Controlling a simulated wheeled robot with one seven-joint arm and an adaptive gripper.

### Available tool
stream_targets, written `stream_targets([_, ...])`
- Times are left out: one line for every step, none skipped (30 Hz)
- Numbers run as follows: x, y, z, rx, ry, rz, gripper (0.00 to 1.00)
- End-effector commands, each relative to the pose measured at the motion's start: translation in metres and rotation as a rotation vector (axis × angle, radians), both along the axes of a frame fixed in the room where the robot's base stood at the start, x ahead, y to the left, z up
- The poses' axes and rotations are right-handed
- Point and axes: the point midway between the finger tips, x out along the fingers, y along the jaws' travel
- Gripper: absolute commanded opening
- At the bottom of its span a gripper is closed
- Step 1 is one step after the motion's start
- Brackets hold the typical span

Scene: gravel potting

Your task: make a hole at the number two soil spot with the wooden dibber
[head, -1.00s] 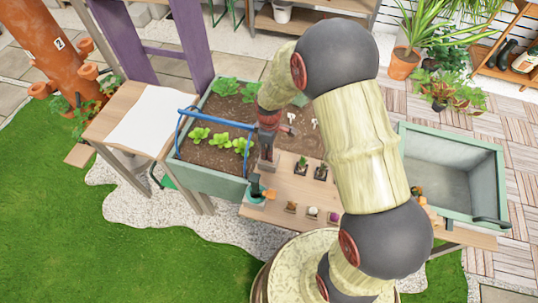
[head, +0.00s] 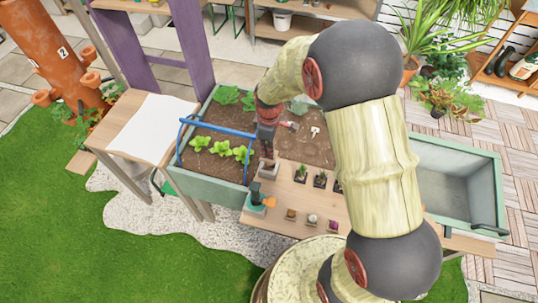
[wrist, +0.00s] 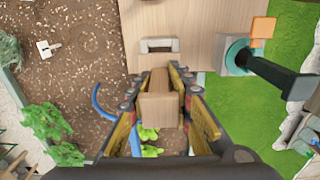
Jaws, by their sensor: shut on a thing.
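My gripper (wrist: 160,112) is shut on a light wooden piece, which looks like the dibber (wrist: 158,95). In the wrist view I see its blocky end between the yellow-lined fingers; its tip is hidden. In the head view my gripper (head: 267,158) is at the planter's front side, near the wooden table. The planter (head: 205,182) holds brown soil (head: 315,148). A white marker (wrist: 47,48) stands in the soil; its number is too small to read.
A blue hoop (head: 216,128) and leafy plants (head: 222,148) are at the planter's left. A teal stand with a black tool (wrist: 236,50) and a grey bracket (wrist: 158,45) are on the table. Small potted plants (head: 320,180) stand nearby. An empty green trough (head: 450,165) is at right.

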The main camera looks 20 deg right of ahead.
Motion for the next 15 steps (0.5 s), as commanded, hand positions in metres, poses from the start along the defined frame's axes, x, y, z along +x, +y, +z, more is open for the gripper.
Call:
stream_targets([0.000, 0.000, 0.010, 0.000, 0.000, 0.000, 0.00])
stream_targets([0.000, 0.000, 0.014, 0.000, 0.000, 0.000, 0.00])
stream_targets([0.000, 0.000, 0.018, 0.000, 0.000, 0.000, 0.00])
stream_targets([0.000, -0.001, 0.021, 0.000, 0.000, -0.002, 0.00])
stream_targets([0.000, -0.002, 0.024, -0.001, 0.001, -0.004, 0.00])
stream_targets([-0.001, -0.005, 0.026, -0.001, 0.002, -0.011, 0.00])
stream_targets([-0.001, -0.009, 0.026, -0.001, 0.004, -0.018, 0.00])
stream_targets([-0.002, -0.013, 0.025, 0.000, 0.008, -0.027, 0.00])
stream_targets([-0.003, -0.022, 0.022, -0.001, 0.014, -0.045, 0.00])
stream_targets([-0.004, -0.029, 0.019, 0.001, 0.019, -0.060, 0.00])
stream_targets([-0.004, -0.038, 0.015, 0.001, 0.024, -0.078, 0.00])
stream_targets([-0.002, -0.051, 0.011, 0.001, 0.027, -0.104, 0.00])
stream_targets([0.000, -0.062, 0.008, 0.002, 0.027, -0.126, 0.00])
stream_targets([0.002, -0.073, 0.005, 0.002, 0.030, -0.149, 0.00])
stream_targets([0.006, -0.089, 0.001, 0.002, 0.030, -0.182, 0.00])
